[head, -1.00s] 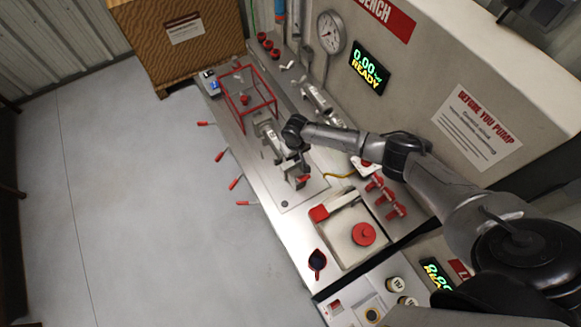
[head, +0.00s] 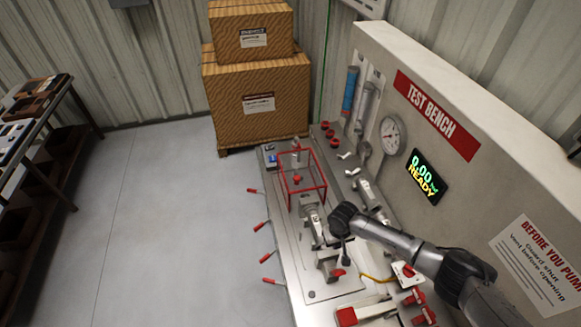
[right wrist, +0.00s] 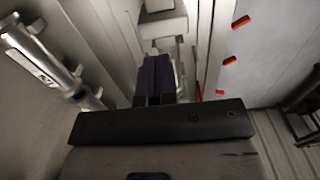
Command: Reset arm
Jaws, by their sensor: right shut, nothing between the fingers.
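My right arm comes in from the lower right in the head view. Its gripper (head: 345,258) hangs down over the test bench (head: 290,275), close to a grey metal fitting (head: 330,264) with a red tip; I cannot tell if they touch. In the right wrist view the dark fingers (right wrist: 154,82) are together with nothing between them. My left gripper is in neither view.
A red wire-frame guard (head: 303,184) stands on the bench beyond the gripper. Red-tipped levers (head: 266,257) stick out from the bench's left edge. The bench's back panel (head: 460,100) rises at right. Cartons (head: 255,100) stand behind.

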